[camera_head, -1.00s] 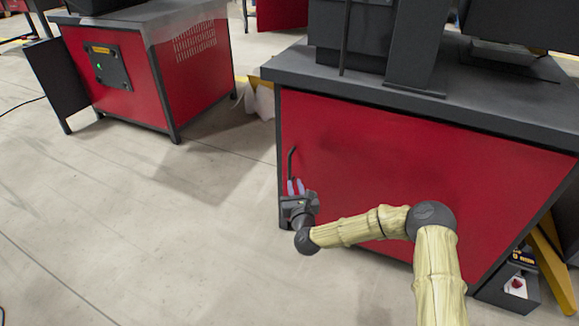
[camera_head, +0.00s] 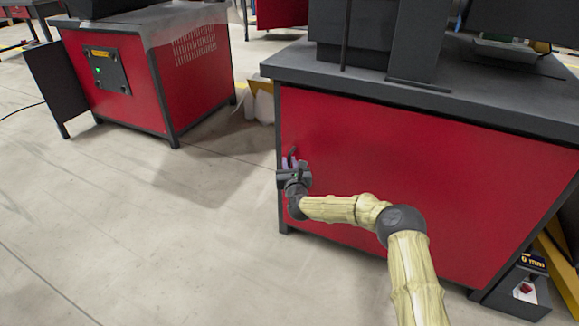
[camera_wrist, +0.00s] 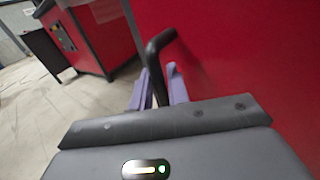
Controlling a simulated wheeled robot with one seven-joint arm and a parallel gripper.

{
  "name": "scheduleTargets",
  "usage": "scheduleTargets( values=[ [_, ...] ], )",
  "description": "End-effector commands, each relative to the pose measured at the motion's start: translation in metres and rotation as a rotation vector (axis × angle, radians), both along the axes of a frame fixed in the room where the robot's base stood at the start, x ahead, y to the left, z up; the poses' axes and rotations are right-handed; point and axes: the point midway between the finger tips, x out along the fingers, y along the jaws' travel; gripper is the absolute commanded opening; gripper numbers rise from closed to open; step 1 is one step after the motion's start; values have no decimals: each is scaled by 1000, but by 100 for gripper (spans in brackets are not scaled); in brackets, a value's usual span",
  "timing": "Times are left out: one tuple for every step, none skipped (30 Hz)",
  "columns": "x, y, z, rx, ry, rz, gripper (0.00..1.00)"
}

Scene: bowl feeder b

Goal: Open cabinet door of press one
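The press cabinet's red door (camera_head: 400,170) fills the right of the head view and looks closed. A black bar handle (camera_head: 292,152) stands near its left edge. My gripper (camera_head: 290,163) is at this handle and hides its lower part. In the wrist view, the black handle (camera_wrist: 156,58) comes from the red panel (camera_wrist: 235,45) and runs down between my two purple fingers. The fingers are apart, one on each side of the handle. I cannot tell whether either finger touches it.
A second red cabinet (camera_head: 120,80) with an open dark side panel (camera_head: 58,88) stands at the left. Grey floor (camera_head: 120,230) is clear between the cabinets and in front. A dark box (camera_head: 520,290) stands by the cabinet at the lower right.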

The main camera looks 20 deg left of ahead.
Motion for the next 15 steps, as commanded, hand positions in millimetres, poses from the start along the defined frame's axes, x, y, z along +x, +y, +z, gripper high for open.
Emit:
scheduleTargets(
  values=[
    [1, 1, 0, 0, -1, 0, 17],
    [1, 1, 0, 0, 0, 0, 17],
    [1, 1, 0, 0, 0, 0, 17],
    [1, 1, 0, 0, 0, 0, 17],
    [1, 1, 0, 0, 0, 0, 17],
    [1, 1, 0, 0, 0, 0, 17],
    [1, 1, 0, 0, 0, 0, 17],
    [1, 1, 0, 0, 0, 0, 17],
    [1, 1, 0, 0, 0, 0, 13],
    [1, 1, 0, 0, 0, 0, 7],
    [1, 1, 0, 0, 0, 0, 1],
    [1, 1, 0, 0, 0, 0, 0],
    [1, 1, 0, 0, 0, 0, 0],
    [1, 1, 0, 0, 0, 0, 0],
    [1, 1, 0, 0, 0, 0, 0]
  ],
)
